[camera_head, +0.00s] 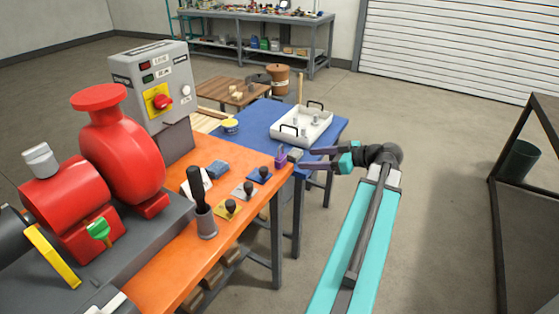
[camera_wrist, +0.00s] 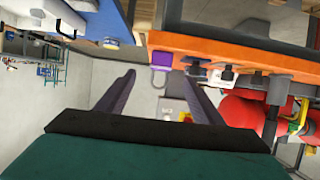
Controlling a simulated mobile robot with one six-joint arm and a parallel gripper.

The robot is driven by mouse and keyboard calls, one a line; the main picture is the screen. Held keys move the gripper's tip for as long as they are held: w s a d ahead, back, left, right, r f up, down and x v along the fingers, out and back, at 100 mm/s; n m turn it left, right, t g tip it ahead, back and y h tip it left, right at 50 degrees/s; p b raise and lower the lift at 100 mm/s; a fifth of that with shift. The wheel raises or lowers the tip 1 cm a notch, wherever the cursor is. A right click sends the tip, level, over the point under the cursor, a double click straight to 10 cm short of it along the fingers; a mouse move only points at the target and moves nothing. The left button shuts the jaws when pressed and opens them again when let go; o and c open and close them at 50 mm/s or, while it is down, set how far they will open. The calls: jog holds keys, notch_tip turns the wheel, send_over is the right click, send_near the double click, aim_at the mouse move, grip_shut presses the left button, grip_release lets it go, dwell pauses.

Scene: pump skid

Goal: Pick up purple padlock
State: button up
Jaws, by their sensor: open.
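The purple padlock (camera_head: 281,159) stands near the far right corner of the orange bench top. In the wrist view my gripper (camera_wrist: 159,75) is open, with nothing held between the fingers. The exact gap to the padlock is hard to tell.
Dark-knobbed pieces on blue (camera_head: 259,176), grey and yellow plates stand nearer on the orange bench (camera_head: 245,225). A blue table (camera_head: 262,117) with a white tray (camera_head: 290,133) is behind.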

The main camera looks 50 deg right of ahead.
aim_at(284, 160)
jog(key=p+x, duration=0.1)
jog(key=x, duration=0.7)
jog(key=shift+a, duration=0.1)
jog(key=shift+w, duration=0.1)
jog(key=shift+p+x, duration=0.8)
jog(key=shift+x, duration=1.2)
jog(key=shift+w+a+f, duration=0.2)
jog(key=shift+w+a, duration=0.05)
jog(key=shift+w, duration=0.25)
jog(key=c, duration=1.3)
jog(key=shift+r, duration=0.2)
